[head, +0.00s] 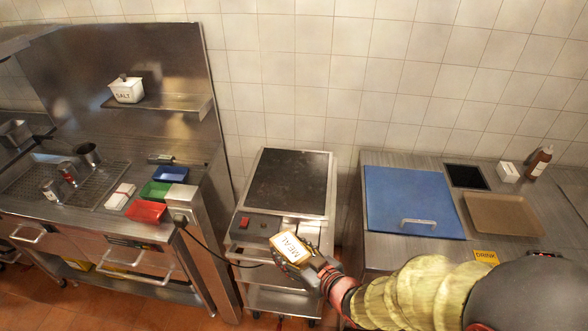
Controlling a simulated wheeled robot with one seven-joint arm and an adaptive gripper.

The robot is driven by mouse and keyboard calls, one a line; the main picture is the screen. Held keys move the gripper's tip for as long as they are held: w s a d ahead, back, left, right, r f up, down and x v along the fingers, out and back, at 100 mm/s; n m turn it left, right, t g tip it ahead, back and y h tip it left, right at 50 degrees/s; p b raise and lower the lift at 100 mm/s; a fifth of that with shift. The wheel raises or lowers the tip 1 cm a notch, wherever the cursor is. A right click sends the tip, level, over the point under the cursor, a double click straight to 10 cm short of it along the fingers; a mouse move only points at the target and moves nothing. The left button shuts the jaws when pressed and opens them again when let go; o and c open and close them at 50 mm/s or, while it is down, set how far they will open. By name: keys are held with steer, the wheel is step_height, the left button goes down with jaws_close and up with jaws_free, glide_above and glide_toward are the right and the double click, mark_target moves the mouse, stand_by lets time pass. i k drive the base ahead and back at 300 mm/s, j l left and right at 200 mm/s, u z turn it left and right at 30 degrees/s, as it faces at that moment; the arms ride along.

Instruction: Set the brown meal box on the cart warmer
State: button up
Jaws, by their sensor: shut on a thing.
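The brown meal box (289,245) shows a white top marked MEAL with a brownish-yellow edge. My gripper (295,262) is shut on it and holds it tilted in the picture, over the front part of the cart. The cart warmer (288,182) is a dark flat plate on top of the steel cart, just beyond the box. Its plate is bare. The box appears in front of the plate, over the cart's control panel. The far fingertip is partly hidden by the box, and its height above the cart is hard to tell.
The cart's red switch (244,222) is left of the box. To the right, a counter holds a blue board (410,195), a brown tray (505,214) and a sauce bottle (539,161). To the left, a grill station has red (146,212), green and blue trays. A black cord hangs beside the cart.

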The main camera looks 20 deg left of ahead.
mark_target(288, 189)
steer(key=i, duration=1.05)
